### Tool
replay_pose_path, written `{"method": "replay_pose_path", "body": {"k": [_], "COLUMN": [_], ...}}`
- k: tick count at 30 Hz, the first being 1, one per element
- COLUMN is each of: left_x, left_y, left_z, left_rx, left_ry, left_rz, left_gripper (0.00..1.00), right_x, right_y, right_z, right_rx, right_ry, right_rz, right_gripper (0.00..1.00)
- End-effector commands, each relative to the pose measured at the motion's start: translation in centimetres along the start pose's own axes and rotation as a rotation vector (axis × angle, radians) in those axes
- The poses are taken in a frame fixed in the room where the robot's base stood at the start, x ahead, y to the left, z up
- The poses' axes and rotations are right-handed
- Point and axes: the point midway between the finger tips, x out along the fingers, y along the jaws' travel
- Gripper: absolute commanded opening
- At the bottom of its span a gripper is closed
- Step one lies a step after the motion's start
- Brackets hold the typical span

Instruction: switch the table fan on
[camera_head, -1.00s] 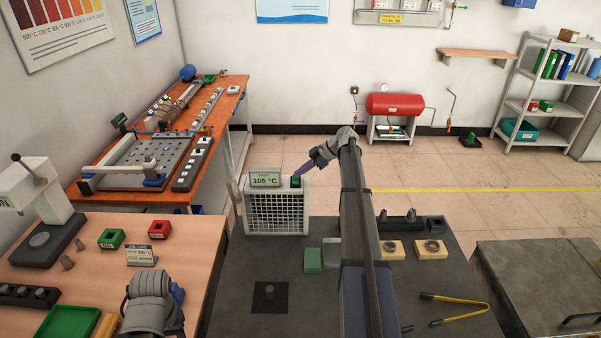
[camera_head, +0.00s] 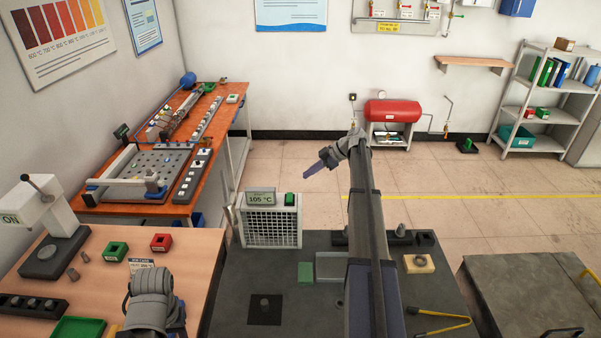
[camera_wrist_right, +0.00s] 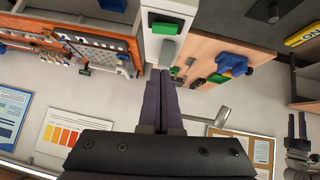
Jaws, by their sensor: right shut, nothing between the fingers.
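The table fan (camera_head: 271,228) is a white box with a square grille, standing at the back left of the dark table. A green switch (camera_head: 289,199) sits on its top right; the switch also shows in the right wrist view (camera_wrist_right: 165,25). My right gripper (camera_head: 308,173) is shut and empty, above and slightly right of the switch, apart from it. In the right wrist view its dark purple fingers (camera_wrist_right: 160,75) point toward the fan's top.
A green block (camera_head: 305,272) and a shallow tray (camera_head: 330,266) are on the dark table, with yellow tongs (camera_head: 440,325) at right. A wooden table (camera_head: 195,260) adjoins at left. My right forearm spans the table.

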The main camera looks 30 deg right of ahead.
Motion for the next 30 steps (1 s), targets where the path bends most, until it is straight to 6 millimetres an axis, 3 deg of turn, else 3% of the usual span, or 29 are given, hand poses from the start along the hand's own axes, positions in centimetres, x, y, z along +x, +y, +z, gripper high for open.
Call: {"method": "replay_pose_path", "body": {"k": [1,5,14,19,30], "left_x": [-0.9,-1.3,-1.2,-1.5,-1.1], "left_y": [-0.1,-0.1,-0.1,-0.1,-0.1], "left_z": [0.1,0.1,0.1,0.1,0.1], "left_rx": [0.0,-0.001,-0.001,-0.002,-0.002], "left_ry": [0.0,-0.001,-0.001,-0.001,0.0], "left_rz": [0.0,0.0,0.0,0.0,0.0], "left_gripper": [0.5,0.5,0.5,0.5,0.5], "right_x": [-1.1,-1.8,-1.7,-1.9,-1.5], "right_y": [0.1,0.0,0.1,1.5,1.2], "right_z": [-0.3,-0.1,0.1,0.1,0.2], "right_rx": [0.001,0.001,0.0,0.001,0.0], "right_ry": [0.0,0.0,0.0,0.001,0.001], "right_rz": [0.001,0.001,0.0,0.002,0.002], "right_gripper": [0.0,0.0,0.0,0.0,0.0]}}
